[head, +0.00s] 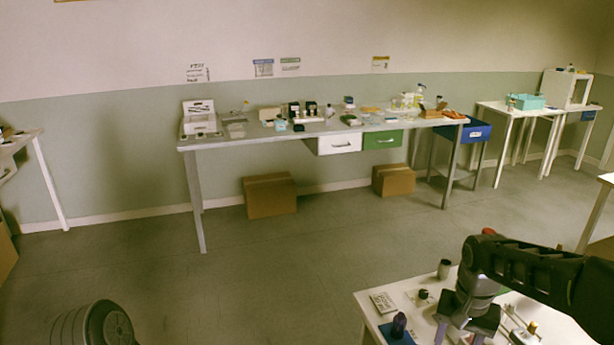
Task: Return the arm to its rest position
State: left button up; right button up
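My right arm comes in from the right edge over the white table (371,309) at the lower right. My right gripper (462,334) points down over this table, close to the bottom edge of the picture. Its two fingers look spread, with a gap between them, and I see nothing held there. The fingertips are near the picture's edge, so their height over the table is hard to tell. A dark bottle (399,325) stands on a blue mat (393,338) left of the gripper. My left gripper is not in view.
A dark jar (444,269), a small pot (423,295) and a printed card (383,302) are on the near table. Small items lie right of the gripper. A long cluttered bench (240,139) stands along the wall, with cardboard boxes (270,196) below. The floor between is clear.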

jog(key=w+a+f+n+t+y, duration=0.1)
jog(key=w+a+f+n+t, duration=0.1)
jog(key=w+a+f+t, duration=0.25)
jog(key=a+f+n+y+b, duration=0.25)
jog(key=a+f, duration=0.45)
jog(key=f, duration=0.4)
pick_arm(q)
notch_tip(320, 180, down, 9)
jog(key=b, duration=0.7)
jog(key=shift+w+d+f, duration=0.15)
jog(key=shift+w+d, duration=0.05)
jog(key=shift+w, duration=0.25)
pick_arm(e)
jog(key=s+a+f+g, duration=0.1)
jog(key=s+a+f, duration=0.2)
jog(key=s+f, duration=0.5)
jog(key=s+a+f+g, duration=0.1)
jog(key=s+a+f, duration=0.3)
jog(key=s+f, duration=0.4)
jog(key=s+a+f+g, duration=0.2)
jog(key=s+a+f, duration=0.2)
jog(key=s+f, duration=0.4)
jog(key=shift+s+a+f+m+y, duration=0.25)
jog(key=shift+s+m+y, duration=0.1)
jog(key=shift+s, duration=0.7)
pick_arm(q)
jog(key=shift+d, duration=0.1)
pick_arm(e)
jog(key=shift+d, duration=0.15)
